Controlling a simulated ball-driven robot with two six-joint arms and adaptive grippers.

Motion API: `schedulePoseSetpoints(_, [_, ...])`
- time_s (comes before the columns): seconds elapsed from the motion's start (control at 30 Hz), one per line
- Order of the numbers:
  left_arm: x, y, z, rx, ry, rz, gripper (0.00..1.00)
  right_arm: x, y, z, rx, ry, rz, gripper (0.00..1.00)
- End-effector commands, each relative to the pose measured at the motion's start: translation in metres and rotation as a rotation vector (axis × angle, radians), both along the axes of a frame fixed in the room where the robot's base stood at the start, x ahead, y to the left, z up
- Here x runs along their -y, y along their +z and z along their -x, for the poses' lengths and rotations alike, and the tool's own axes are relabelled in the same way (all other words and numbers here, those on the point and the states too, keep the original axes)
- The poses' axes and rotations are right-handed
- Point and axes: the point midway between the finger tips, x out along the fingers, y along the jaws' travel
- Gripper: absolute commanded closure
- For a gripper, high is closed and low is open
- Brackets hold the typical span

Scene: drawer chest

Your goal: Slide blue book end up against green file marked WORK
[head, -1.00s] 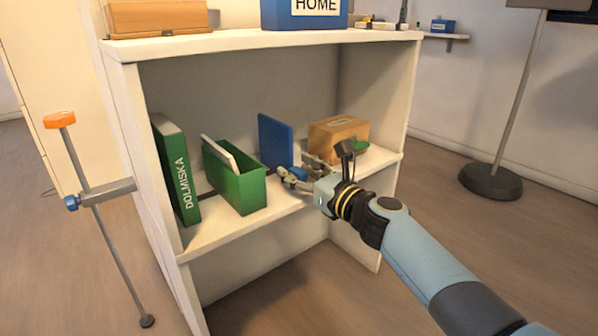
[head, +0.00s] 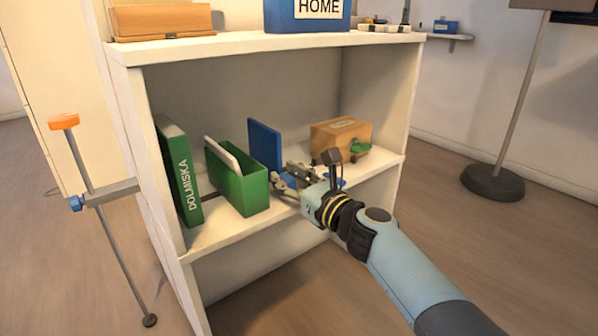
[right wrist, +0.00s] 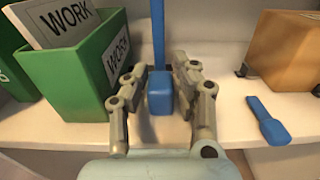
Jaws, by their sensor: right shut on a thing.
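The blue book end (head: 265,146) stands upright on the middle shelf, right of the green file (head: 243,192). In the right wrist view the book end (right wrist: 158,30) shows as a thin upright panel with a blue knob (right wrist: 160,92) in front. The green file (right wrist: 75,75) has a WORK label on its face and holds a white WORK folder. A narrow gap shows between file and panel. My right gripper (head: 285,183) is shut on the book end at its knob; its fingers (right wrist: 158,95) stand either side. My left gripper is not in view.
A green DOLMISKA binder (head: 180,175) leans at the shelf's left. A brown box (head: 335,139) with a green item (head: 360,148) stands at the right. The shelf's front edge is close below.

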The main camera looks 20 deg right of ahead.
Motion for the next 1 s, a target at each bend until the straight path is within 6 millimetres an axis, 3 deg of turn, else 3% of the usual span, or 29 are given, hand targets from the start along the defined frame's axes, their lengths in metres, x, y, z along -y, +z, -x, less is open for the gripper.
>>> schedulePoseSetpoints(0.3, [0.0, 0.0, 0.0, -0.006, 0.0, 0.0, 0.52, -0.003, -0.001, 0.002, -0.002, 0.0, -0.002, 1.0])
schedulePoseSetpoints(0.33, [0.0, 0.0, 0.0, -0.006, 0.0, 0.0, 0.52, -0.003, -0.001, 0.002, -0.002, 0.0, -0.002, 0.71])
schedulePoseSetpoints(0.5, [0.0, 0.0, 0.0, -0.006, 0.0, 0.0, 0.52, -0.003, -0.001, 0.001, -0.001, 0.0, -0.001, 0.52])
schedulePoseSetpoints(0.8, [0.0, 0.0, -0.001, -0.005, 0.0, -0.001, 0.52, -0.002, -0.001, 0.005, -0.002, -0.001, 0.001, 0.52])
schedulePoseSetpoints(1.0, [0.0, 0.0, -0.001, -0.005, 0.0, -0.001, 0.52, 0.01, -0.002, 0.037, -0.003, 0.0, 0.002, 0.52])
